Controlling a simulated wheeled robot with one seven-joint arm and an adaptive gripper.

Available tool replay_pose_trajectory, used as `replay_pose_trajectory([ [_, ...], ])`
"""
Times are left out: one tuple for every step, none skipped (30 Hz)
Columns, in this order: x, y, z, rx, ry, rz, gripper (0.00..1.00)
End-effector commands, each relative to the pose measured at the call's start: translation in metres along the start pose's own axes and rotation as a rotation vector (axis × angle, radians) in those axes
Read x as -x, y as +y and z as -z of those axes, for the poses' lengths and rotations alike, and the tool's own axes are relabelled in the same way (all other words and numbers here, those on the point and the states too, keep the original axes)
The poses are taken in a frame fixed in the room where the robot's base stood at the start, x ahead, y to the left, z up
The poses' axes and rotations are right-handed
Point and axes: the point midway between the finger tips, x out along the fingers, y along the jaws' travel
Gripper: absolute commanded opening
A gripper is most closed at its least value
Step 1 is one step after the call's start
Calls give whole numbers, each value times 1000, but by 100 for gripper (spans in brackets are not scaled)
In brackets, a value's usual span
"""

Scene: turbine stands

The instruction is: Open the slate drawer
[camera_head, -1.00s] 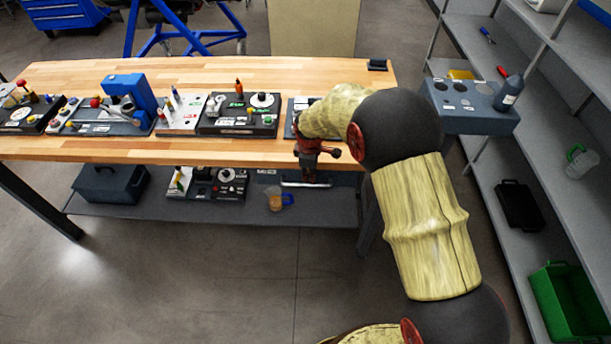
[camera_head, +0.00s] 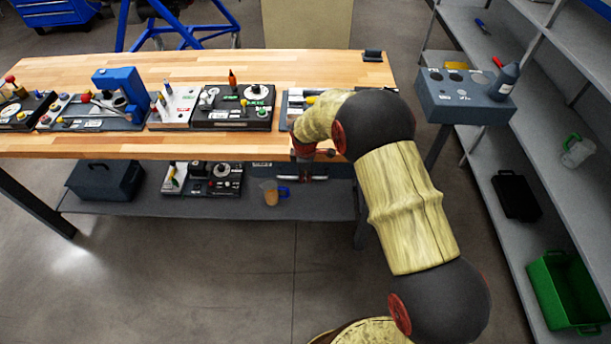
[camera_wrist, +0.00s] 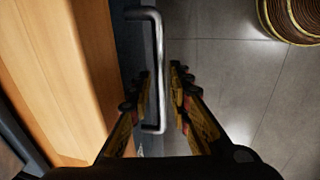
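The slate drawer (camera_wrist: 131,48) shows as a dark front edge along the wooden bench in the wrist view. Its silver bar handle (camera_wrist: 159,60) stands out from it. The handle also shows under the bench edge in the head view (camera_head: 312,178), partly hidden by my arm. My gripper (camera_wrist: 161,82) is open, one finger on each side of the handle bar, with a visible gap on the right side. Whether the left finger touches the bar I cannot tell. In the head view my gripper (camera_head: 306,157) is mostly hidden behind my wrist. The drawer looks shut.
The wooden bench (camera_head: 200,65) carries several fixtures, including a blue press (camera_head: 122,85). A slate stand (camera_head: 463,105) and a grey rack (camera_head: 550,150) are on the right. The floor in front is clear.

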Motion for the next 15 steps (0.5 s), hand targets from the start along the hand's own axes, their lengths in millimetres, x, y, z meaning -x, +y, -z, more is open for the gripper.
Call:
replay_pose_trajectory([
  [-3,0,0,0,0,0,19],
  [-4,0,0,0,0,0,19],
  [-4,0,0,0,0,0,19],
  [-4,0,0,0,0,0,19],
  [-4,0,0,0,0,0,19],
  [-4,0,0,0,0,0,19],
  [-4,0,0,-1,0,0,19],
  [-4,0,0,-1,0,0,19],
  [-4,0,0,-1,0,0,19],
  [-4,0,0,-1,0,0,19],
  [-4,0,0,-1,0,1,17],
  [-4,0,0,-1,0,1,15],
  [-4,0,0,-1,0,1,13],
  [-4,0,0,-1,0,1,11],
  [-4,0,0,-1,0,1,9],
])
